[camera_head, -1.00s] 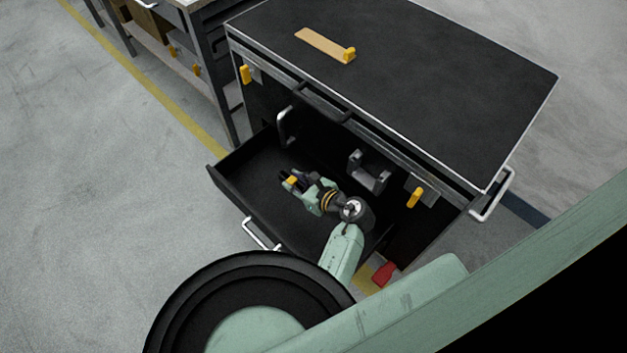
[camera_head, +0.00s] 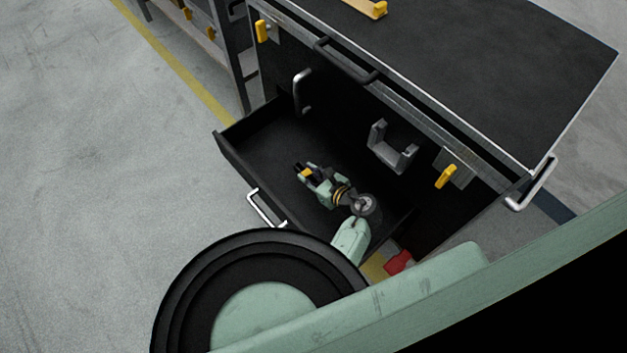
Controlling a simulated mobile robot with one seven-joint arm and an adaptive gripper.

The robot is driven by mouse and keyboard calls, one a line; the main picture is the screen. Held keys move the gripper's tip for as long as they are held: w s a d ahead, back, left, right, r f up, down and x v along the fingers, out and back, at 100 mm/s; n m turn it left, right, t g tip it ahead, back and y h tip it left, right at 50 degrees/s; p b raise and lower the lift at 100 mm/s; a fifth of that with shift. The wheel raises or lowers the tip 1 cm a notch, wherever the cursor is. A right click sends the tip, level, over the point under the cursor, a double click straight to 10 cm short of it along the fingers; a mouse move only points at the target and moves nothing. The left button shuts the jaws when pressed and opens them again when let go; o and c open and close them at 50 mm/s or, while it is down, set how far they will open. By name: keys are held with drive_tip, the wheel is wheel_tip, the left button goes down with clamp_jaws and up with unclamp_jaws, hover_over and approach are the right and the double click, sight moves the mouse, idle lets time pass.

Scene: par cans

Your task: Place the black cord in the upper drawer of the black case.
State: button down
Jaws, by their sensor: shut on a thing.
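The black case (camera_head: 500,85) stands with its drawer (camera_head: 245,172) pulled out to the left, its dark floor bare around my arm. My gripper (camera_head: 304,172) is over or inside this open drawer, pointing left. It is shut on a small dark thing at its fingertips, which I take to be the black cord; its shape is hard to tell against the dark drawer. I cannot tell whether the gripper or the cord touches the drawer floor.
A silver handle (camera_head: 266,208) is on the drawer front. Grey bracket (camera_head: 390,150) and yellow latches (camera_head: 446,177) are on the case front. A red thing (camera_head: 398,262) lies low beside the drawer. A workbench (camera_head: 235,65) stands behind left; the floor at left is clear.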

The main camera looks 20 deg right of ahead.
drive_tip(key=shift+f, duration=2.55)
drive_tip(key=shift+f, duration=0.1)
drive_tip(key=shift+f+b, duration=0.15)
drive_tip(key=shift+b, duration=0.15)
drive_tip(key=c, duration=1.3)
unclamp_jaws()
